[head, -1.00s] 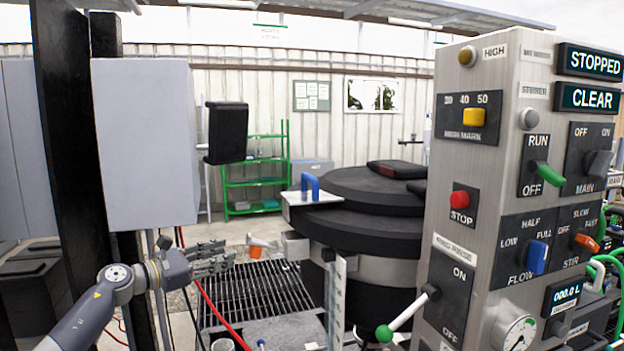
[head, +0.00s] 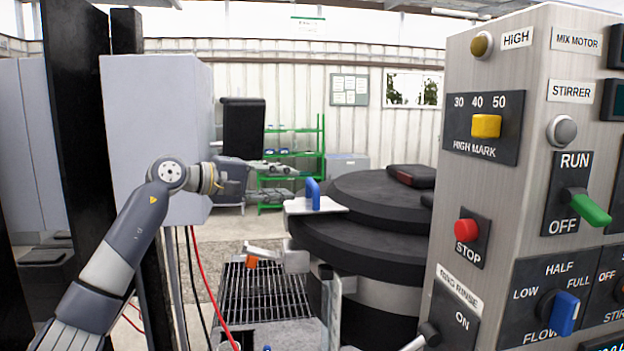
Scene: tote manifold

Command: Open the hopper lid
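The hopper (head: 375,294) is a dark round vessel with a pale metal band, at the middle right of the head view. Its black lid (head: 378,198) lies on top and looks closed. A blue handle (head: 313,193) stands up from a white plate (head: 318,207) at the lid's left edge. My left gripper (head: 285,169) is raised to the left of the blue handle and apart from it. Its fingers are spread apart with nothing visible between them. My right gripper is not in view.
A control panel (head: 455,185) with switches and knobs fills the right side. A grey box (head: 155,130) on dark posts stands at left, behind my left arm. A floor grate (head: 262,295) lies left of the hopper. A green shelf (head: 321,150) stands at the back.

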